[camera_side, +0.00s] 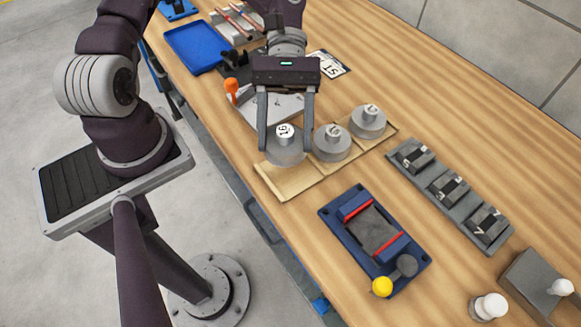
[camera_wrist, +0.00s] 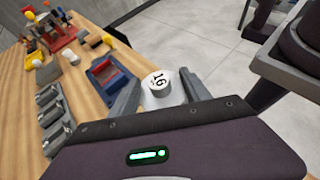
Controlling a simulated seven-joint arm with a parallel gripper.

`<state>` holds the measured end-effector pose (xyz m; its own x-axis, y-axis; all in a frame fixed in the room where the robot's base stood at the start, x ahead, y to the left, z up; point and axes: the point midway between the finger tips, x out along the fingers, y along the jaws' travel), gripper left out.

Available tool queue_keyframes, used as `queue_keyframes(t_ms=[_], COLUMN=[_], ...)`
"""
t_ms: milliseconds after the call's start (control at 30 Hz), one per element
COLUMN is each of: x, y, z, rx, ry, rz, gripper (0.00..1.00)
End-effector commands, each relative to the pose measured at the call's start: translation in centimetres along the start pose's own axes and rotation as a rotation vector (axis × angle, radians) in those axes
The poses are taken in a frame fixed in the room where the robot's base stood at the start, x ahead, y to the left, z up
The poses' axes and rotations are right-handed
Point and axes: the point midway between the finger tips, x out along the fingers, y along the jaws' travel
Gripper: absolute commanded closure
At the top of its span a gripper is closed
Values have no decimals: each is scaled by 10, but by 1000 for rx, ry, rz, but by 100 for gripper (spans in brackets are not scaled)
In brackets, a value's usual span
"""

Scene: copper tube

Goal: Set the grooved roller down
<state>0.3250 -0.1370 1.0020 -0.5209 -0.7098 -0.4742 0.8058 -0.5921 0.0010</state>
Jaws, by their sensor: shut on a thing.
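The grooved roller (camera_side: 285,150) is a grey disc with a white hub marked 16. It is upright between the two fingers of my gripper (camera_side: 286,150), which is shut on it. The roller is at the near left end of a light wooden board (camera_side: 283,187); I cannot tell whether it touches the board. Two similar grey rollers (camera_side: 332,143) (camera_side: 368,122) stand in a row on the same board to the right. In the wrist view the white hub with 16 (camera_wrist: 157,84) shows between the fingers; the roller's underside is hidden.
A blue fixture with red strips (camera_side: 376,238) and a yellow knob stands in front of the board. A grey rack with several numbered blocks (camera_side: 450,190) lies to the right. A grey device with an orange knob (camera_side: 232,88) is behind my gripper. A blue tray (camera_side: 195,46) is at the back.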

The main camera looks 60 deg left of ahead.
Motion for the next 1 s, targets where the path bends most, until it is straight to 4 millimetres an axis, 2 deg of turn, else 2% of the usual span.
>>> queue_keyframes(t_ms=[100, 267, 700, 800, 1000], x=[-3, -10, 30, 35, 35], y=[2, 8, 10, 10, 9], z=[24, 39, -36, -45, -45], rx=[-111, -196, -210, -208, -207], ry=[0, 3, 2, 4, 6], rz=[208, 362, 384, 384, 383], gripper=[99, 99, 99, 99, 99])
